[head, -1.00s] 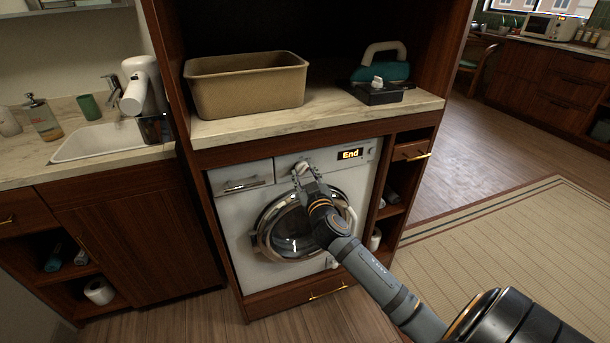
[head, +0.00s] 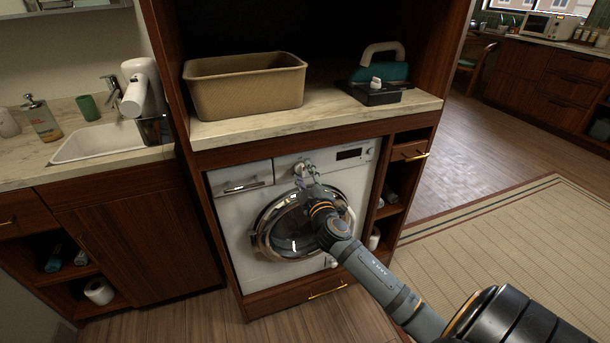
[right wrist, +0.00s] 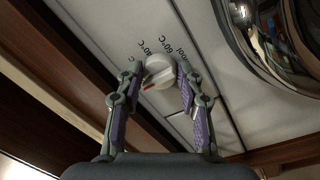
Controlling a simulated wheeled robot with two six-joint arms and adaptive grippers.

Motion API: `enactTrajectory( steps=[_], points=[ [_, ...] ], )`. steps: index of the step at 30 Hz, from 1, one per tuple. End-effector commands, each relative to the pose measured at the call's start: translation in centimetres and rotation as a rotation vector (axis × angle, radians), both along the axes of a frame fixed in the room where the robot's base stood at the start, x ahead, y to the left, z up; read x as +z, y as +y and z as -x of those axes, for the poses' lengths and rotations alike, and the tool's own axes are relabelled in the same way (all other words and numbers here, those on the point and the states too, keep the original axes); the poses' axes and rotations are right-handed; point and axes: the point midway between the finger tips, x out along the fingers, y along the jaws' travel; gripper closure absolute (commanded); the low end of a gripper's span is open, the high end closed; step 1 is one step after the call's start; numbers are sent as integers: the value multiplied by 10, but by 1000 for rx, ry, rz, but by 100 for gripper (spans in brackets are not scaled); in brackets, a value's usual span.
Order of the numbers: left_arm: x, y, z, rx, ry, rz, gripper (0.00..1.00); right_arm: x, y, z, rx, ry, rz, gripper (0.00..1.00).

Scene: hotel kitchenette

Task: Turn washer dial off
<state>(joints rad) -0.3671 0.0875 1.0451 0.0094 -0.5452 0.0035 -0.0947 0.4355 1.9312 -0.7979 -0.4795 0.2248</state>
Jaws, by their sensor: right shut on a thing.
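The white washer (head: 232,222) stands under the counter with its round door closed. Its dial (right wrist: 159,72) is a white round knob with a red mark, beside printed temperature labels in the right wrist view. My right gripper (right wrist: 160,78) is shut on the dial, one finger on each side of it. In the head view my right gripper (head: 304,172) reaches the washer's upper panel and partly covers the dial. The washer's display (head: 350,154) is dark. My left gripper is not in view.
A tan bin (head: 246,88) and a teal-and-black appliance (head: 380,75) sit on the counter (head: 320,118) above the washer. A sink (head: 105,143) is at left. Open shelves (head: 392,190) flank the washer at right, with open floor beyond.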

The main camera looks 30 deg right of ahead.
Motion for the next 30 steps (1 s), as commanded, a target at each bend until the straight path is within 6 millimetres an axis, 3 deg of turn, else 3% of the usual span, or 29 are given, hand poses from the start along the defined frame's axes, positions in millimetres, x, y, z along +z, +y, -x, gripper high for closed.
enactTrajectory(
  steps=[18, 19, 21, 24, 30],
  points=[
    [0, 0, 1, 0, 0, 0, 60, 1, 0, 0, 2, 9, 43, 94],
    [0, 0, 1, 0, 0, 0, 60, 1, 0, 0, 2, 9, 43, 60],
    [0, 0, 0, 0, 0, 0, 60, 1, 0, 0, 2, 9, 43, 51],
    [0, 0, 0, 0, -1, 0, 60, 0, 0, 0, 1, 9, 42, 40],
    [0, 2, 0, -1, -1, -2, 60, 0, 0, 0, 1, 9, 41, 40]
  ],
)
